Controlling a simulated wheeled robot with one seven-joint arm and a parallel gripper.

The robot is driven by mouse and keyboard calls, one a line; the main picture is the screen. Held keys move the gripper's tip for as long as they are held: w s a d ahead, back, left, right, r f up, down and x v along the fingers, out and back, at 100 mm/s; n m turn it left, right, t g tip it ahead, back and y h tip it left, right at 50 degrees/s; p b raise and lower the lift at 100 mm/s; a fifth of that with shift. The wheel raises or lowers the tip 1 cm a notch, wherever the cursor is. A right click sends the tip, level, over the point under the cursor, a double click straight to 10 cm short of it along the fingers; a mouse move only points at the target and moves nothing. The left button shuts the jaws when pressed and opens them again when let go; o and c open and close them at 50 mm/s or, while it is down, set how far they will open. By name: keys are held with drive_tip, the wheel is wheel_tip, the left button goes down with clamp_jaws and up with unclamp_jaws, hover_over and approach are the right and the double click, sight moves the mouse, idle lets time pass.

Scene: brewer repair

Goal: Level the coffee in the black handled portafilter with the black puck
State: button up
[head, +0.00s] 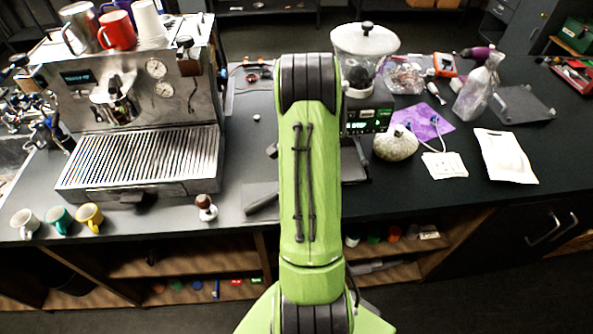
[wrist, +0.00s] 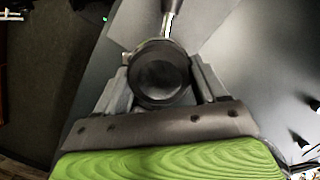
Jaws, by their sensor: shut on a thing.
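In the wrist view my gripper (wrist: 162,82) is shut on the round black puck (wrist: 158,72), which sits between its two fingers. The puck is seen from above and covers what lies under it. A bright metal neck and dark handle of the portafilter (wrist: 168,20) stick out beyond the puck, toward the top of the picture. In the head view the black handle of the portafilter (head: 262,203) shows left of my arm, low on the counter. My arm hides its basket, the puck and my gripper there. The coffee is not visible, and I cannot tell whether the puck touches it.
The espresso machine (head: 140,155) stands left. A wooden-handled tamper (head: 206,208) and several cups stand along the front edge. Right of my arm are a grinder (head: 366,65), a round pale object (head: 396,144), a purple cloth (head: 425,118) and white sheets (head: 505,157).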

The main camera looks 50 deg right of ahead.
drive_tip(key=m, duration=0.3)
drive_tip(key=shift+s+m+t, duration=0.1)
drive_tip(key=shift+m+t, duration=0.2)
drive_tip(key=shift+m, duration=0.1)
drive_tip(key=m, duration=0.3)
drive_tip(key=shift+t, duration=0.3)
drive_tip(key=shift+r+p, duration=3.4)
drive_tip(key=shift+r, duration=0.75)
drive_tip(key=shift+f, duration=0.1)
